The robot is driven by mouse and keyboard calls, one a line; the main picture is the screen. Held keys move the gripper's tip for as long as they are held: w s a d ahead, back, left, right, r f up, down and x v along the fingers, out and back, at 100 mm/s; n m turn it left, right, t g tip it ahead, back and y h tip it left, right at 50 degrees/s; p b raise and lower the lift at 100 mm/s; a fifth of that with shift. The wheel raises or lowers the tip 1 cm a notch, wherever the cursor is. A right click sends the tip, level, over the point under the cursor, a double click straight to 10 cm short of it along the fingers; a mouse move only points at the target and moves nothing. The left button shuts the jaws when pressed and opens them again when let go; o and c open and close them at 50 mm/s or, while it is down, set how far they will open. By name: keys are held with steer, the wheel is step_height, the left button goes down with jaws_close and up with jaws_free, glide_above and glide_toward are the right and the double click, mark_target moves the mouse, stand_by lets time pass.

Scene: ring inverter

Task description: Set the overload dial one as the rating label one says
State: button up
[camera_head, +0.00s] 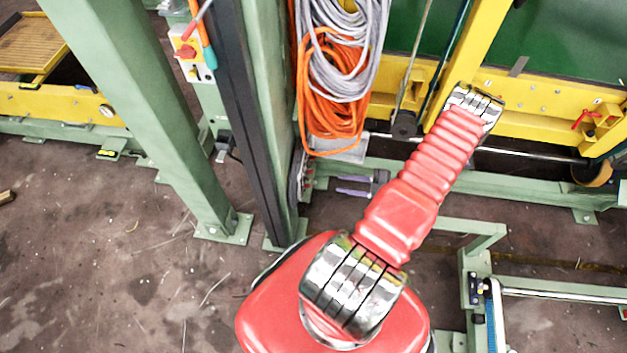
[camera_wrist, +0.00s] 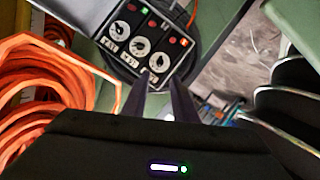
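In the wrist view a dark control panel (camera_wrist: 150,40) stands at the top centre, tilted in the picture. It carries three round white dials: an upper left dial (camera_wrist: 122,29), a middle dial (camera_wrist: 141,46) and a lower right dial (camera_wrist: 159,62). A small white label (camera_wrist: 109,46) sits beside the upper left dial and another label (camera_wrist: 129,62) beside the middle one. Their print is too small to read surely, and which is number one is unclear. My gripper (camera_wrist: 160,77) has its two dark fingers apart and empty, pointing at the panel near the lower right dial.
Small green and red lights (camera_wrist: 184,41) line the panel's far side. An orange cable coil (camera_wrist: 40,85) hangs close on the left, and dark rounded parts (camera_wrist: 290,100) are on the right. In the head view, orange (camera_head: 330,110) and grey coils hang beside a green post (camera_head: 160,110).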

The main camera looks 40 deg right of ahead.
mark_target(306, 179)
steer(key=x, duration=1.2)
steer(key=shift+f, duration=0.15)
steer(key=shift+w+a, duration=0.15)
steer(key=shift+c, duration=0.2)
jaws_close()
